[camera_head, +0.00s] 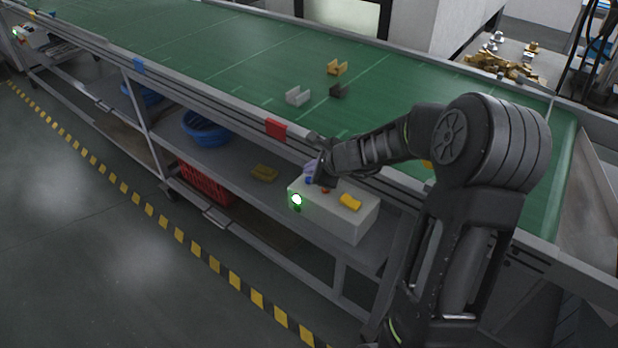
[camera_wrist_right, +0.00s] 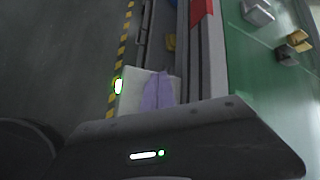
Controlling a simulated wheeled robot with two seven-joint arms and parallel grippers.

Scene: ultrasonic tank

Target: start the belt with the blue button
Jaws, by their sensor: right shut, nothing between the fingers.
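The pale control box (camera_head: 338,225) stands on the ledge in front of the green belt (camera_head: 230,60). A blue button (camera_head: 309,180) shows on its top at the left, partly covered by my right gripper. A red button (camera_head: 326,190) and a yellow part (camera_head: 350,202) are to its right. A green light (camera_head: 296,200) glows on its left end. My right gripper (camera_head: 310,169) is shut and empty, with purple fingertips right at the blue button; I cannot tell whether they touch it. In the wrist view the purple fingers (camera_wrist_right: 158,90) cover part of the box (camera_wrist_right: 132,92). My left gripper is not in view.
On the belt lie a grey bracket (camera_head: 297,96), an orange bracket (camera_head: 337,68) and a dark piece (camera_head: 338,91). A red tag (camera_head: 276,128) marks the belt rail. Blue bowls (camera_head: 205,130) and a red crate (camera_head: 207,184) sit under the belt. The floor at left is clear.

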